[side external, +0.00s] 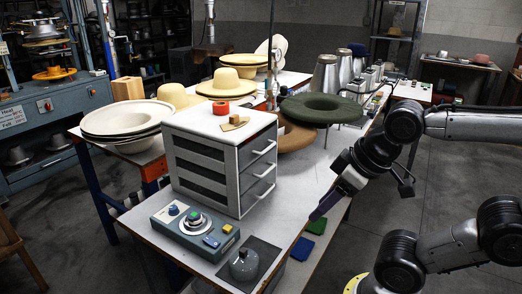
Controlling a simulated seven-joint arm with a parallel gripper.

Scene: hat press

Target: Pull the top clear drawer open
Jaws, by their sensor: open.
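The drawer cabinet (205,165) stands near the front end of the work table, with a white top, grey frame and dark side panels. Its front faces right and has three drawers stacked, each with a pale bar handle. The top drawer (252,149) is closed, with its handle (264,152) near the upper edge. The middle and bottom drawers are also closed. My gripper (318,212) is to the right of the cabinet and lower than the top handle, pointing down-left, apart from the cabinet. It is open, and I see nothing between its fingers.
A red tape roll (221,108) and a small tan block (235,123) lie on the cabinet. A control box (195,228) and a grey lidded pot (244,264) stand in front. A green hat (322,107) sits behind to the right. Bare tabletop (285,205) lies right of the drawers.

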